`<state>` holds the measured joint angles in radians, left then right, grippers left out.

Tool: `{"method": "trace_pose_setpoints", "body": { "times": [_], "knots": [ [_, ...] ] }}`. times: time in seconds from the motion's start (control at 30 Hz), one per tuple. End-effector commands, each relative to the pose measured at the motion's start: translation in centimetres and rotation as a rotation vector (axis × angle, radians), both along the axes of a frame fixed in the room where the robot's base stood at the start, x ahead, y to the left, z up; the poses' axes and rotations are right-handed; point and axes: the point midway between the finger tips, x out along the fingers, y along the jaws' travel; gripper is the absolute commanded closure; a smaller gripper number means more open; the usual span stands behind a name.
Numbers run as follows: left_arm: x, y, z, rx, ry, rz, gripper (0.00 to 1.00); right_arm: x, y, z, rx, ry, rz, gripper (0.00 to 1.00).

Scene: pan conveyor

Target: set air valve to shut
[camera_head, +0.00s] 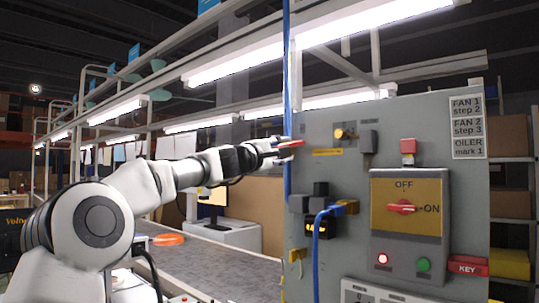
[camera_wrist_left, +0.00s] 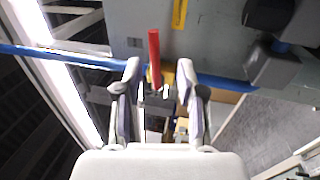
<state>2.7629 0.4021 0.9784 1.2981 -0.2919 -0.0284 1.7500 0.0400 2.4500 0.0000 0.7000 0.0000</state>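The air valve has a red lever (camera_head: 291,144) on a vertical blue pipe (camera_head: 287,75) at the left edge of the grey panel. In the left wrist view the red lever (camera_wrist_left: 154,58) stands crosswise to the blue pipe (camera_wrist_left: 60,55). My left gripper (camera_head: 277,150) is at the valve. In the left wrist view its two fingers (camera_wrist_left: 158,78) are spread on either side of the lever's base, with gaps visible on both sides. The valve body is partly hidden behind the lever and fingers. My right gripper is not in view.
The grey panel (camera_head: 340,215) carries a yellow switch box with a red knob (camera_head: 403,207), a red button (camera_head: 408,148) and dark connectors (camera_head: 320,205) with a blue hose. A conveyor (camera_head: 215,262) runs below my left arm.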

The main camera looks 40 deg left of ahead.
Motion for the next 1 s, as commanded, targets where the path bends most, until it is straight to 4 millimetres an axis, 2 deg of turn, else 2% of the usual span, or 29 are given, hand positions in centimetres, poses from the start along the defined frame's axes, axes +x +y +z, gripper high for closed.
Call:
{"method": "trace_pose_setpoints", "body": {
  "times": [0.1,0.23,0.33,0.57,0.6,0.67,0.7,0.77,0.87,1.0],
  "knots": [
    [-2.6,0.4,-0.5,-0.008,0.001,-0.002,0.61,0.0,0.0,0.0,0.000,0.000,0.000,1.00],
    [-4.5,0.7,-1.1,-0.004,0.000,0.000,0.61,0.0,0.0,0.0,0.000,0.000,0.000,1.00],
    [-5.2,0.7,-1.3,-0.002,0.002,0.002,0.61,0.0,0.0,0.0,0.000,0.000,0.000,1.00],
    [-5.2,0.7,-1.4,0.001,0.002,0.002,0.61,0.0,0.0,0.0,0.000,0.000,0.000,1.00],
    [-5.2,0.7,-1.4,0.003,0.002,0.001,0.75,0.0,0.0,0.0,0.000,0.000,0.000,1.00],
    [-5.3,0.2,-1.2,0.023,-0.005,-0.016,0.96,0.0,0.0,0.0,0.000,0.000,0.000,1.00],
    [-5.4,-0.1,-1.2,0.064,-0.009,-0.027,1.00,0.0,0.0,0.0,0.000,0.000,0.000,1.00],
    [-5.6,-0.8,-0.8,0.170,-0.021,-0.048,1.00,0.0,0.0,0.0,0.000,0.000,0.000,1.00],
    [-6.3,-2.0,0.4,0.471,-0.036,-0.083,1.00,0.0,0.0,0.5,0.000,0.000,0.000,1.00],
    [-7.4,-2.3,2.9,0.989,0.017,-0.108,1.00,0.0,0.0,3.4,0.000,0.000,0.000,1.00]
  ]
}}
